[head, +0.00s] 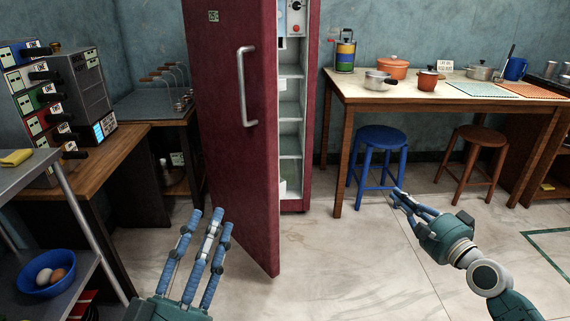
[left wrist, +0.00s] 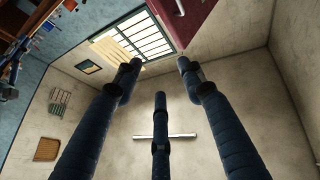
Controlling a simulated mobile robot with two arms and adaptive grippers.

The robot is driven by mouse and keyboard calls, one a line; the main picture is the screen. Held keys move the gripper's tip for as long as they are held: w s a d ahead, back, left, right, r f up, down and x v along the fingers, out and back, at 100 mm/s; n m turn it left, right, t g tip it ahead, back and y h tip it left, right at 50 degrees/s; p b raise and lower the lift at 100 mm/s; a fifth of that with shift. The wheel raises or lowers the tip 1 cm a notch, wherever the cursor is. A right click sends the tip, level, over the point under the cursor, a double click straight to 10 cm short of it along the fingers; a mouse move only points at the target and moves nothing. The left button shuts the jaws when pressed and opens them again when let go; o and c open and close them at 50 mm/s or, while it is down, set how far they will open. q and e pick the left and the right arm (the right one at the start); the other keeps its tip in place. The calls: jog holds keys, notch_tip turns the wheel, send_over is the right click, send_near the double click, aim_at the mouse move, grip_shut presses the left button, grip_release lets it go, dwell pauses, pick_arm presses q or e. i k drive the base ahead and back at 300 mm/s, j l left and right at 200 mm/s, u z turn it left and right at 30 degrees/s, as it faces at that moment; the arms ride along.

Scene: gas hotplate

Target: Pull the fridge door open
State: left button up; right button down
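The red fridge (head: 310,95) stands at the back, its door (head: 225,110) swung partly open toward me. White shelves (head: 289,125) show through the gap on the right. A silver vertical handle (head: 245,87) is on the door's front face. My left gripper (head: 209,222) is in front of and below the door, apart from the handle, with its fingers spread and nothing between them. In the left wrist view its fingers (left wrist: 156,75) are open; a corner of the red door (left wrist: 190,15) shows at the top. My right gripper (head: 398,194) is off to the right, fingers close together, empty-looking.
A wooden table (head: 400,100) with pots stands at the right, with a blue stool (head: 379,140) and a brown stool (head: 478,140) by it. A metal cart (head: 35,175) with a blue bowl (head: 45,287) is at the left. The floor before the fridge is clear.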

aim_at(233, 48)
jog(key=i+j, duration=0.2)
jog(key=j, duration=0.15)
jog(key=i+j, duration=0.25)
jog(key=j, duration=0.15)
jog(key=i+j, duration=0.2)
jog(key=j, duration=0.15)
